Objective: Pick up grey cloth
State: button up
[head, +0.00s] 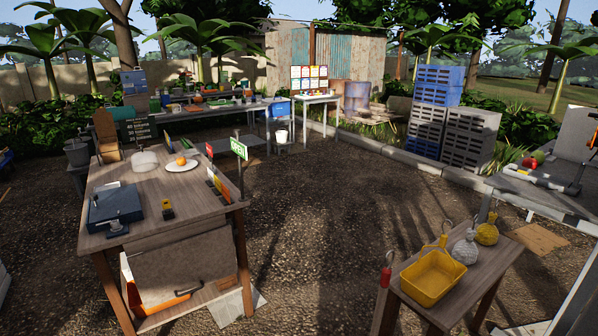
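I cannot make out the grey cloth for certain. A pale grey flat sheet (236,308) lies on the gravel beside the front leg of the left wooden table (150,199); I cannot tell if it is cloth. A rounded, pale grey-white lump (145,161) sits on that tabletop, left of a white plate (182,165), and its material is also unclear. My gripper is not in view.
At the right, a small table (456,300) holds a yellow basin (433,277). Stacked crates (437,85) stand behind. Open gravel (330,205) lies between the tables.

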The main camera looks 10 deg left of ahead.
aim_at(192, 152)
jog(key=i+j+z, duration=0.2)
jog(key=i+j, duration=0.15)
jog(key=j, duration=0.7)
jog(key=i+j+z, duration=0.15)
jog(key=j, duration=0.95)
jog(key=i+j+z, duration=0.2)
jog(key=j, duration=0.9)
jog(key=i+j+z, duration=0.15)
jog(key=j, duration=1.05)
jog(key=i+j+z, duration=0.2)
jog(key=j, duration=0.95)
jog(key=j+z, duration=0.15)
jog(key=j, duration=0.55)
jog(key=j+z, duration=0.2)
jog(key=j, duration=0.5)
jog(key=j+z, duration=0.15)
jog(key=j, duration=0.55)
jog(key=k+j+z, duration=0.15)
jog(key=j, duration=0.5)
